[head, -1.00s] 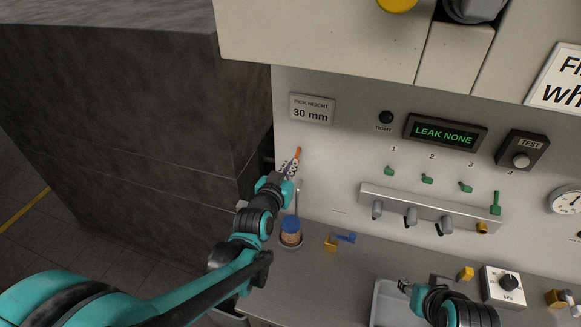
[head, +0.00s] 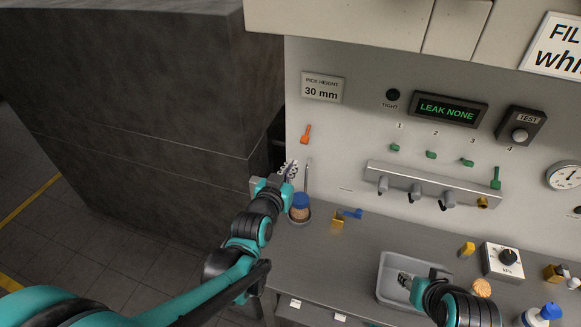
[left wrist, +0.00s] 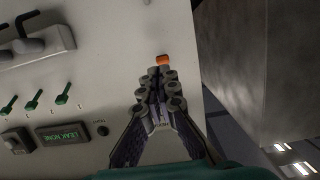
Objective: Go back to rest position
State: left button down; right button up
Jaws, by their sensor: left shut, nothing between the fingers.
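My left gripper (head: 289,170) is in front of the left edge of the white panel, just below an orange lever (head: 305,134). It is shut and empty. In the left wrist view its fingers (left wrist: 160,85) are together, with the orange lever tip (left wrist: 163,59) showing just beyond them. My right gripper (head: 405,281) is over the grey tray (head: 384,288) at the lower right; its fingers are too small to tell whether they are open or shut.
A jar with a blue lid (head: 300,207) stands below my left gripper. A valve rail (head: 425,186) with several knobs runs across the panel (head: 340,150). A dark block (head: 140,100) stands at the left.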

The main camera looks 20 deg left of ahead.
pick_arm(q)
jog(key=shift+s+r, duration=0.1)
jog(key=s+f+g+b, duration=0.8)
jog(key=s+f+b, duration=0.4)
jog(key=s+f, duration=0.6)
jog(key=shift+s+a+f+y, duration=0.3)
jog(key=shift+s+a+f, duration=0.1)
jog(key=shift+s, duration=0.65)
